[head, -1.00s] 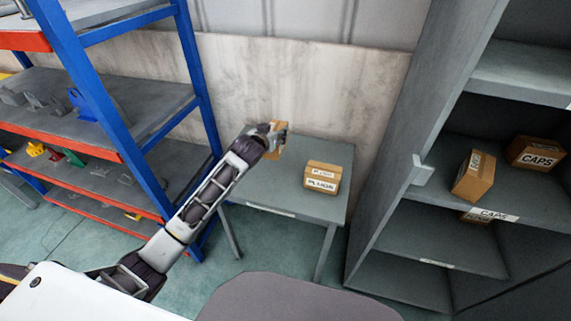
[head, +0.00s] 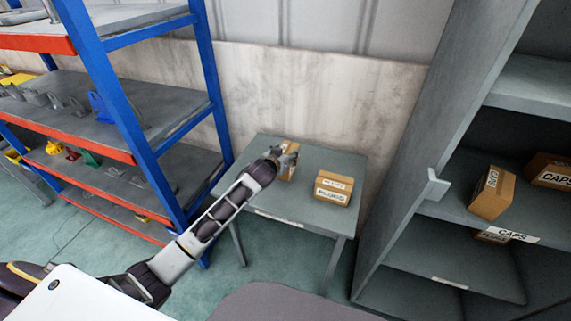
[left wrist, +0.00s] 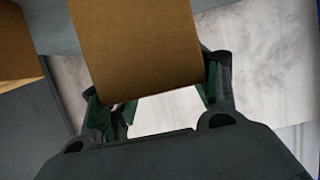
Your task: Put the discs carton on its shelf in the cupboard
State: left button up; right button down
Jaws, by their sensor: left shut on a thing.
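My left gripper (head: 286,158) is shut on a brown carton (head: 289,174) at the back left of the small grey table (head: 263,195). The gripper hides much of this carton, and I cannot read a label on it or tell whether it touches the table. In the left wrist view the held carton (left wrist: 140,45) shows a plain brown face between the fingers (left wrist: 155,92). The grey cupboard (head: 400,190) stands at the right with open shelves. My right gripper is not in view.
A PLUGS carton (head: 333,188) sits on the table, right of my gripper. In the cupboard are a turned carton (head: 492,193), a CAPS carton (head: 552,171) and a partly hidden carton (head: 491,237) below. A lower shelf (head: 430,262) has bare room. A blue rack (head: 140,130) stands left.

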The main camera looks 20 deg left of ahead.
pick_arm(q)
jog(key=shift+f, duration=0.1)
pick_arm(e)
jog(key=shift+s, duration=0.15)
pick_arm(q)
jog(key=shift+f, duration=1.6)
jog(key=shift+f+b, duration=0.25)
jog(key=shift+b, duration=0.05)
jog(key=shift+f, duration=0.1)
jog(key=o, duration=1.3)
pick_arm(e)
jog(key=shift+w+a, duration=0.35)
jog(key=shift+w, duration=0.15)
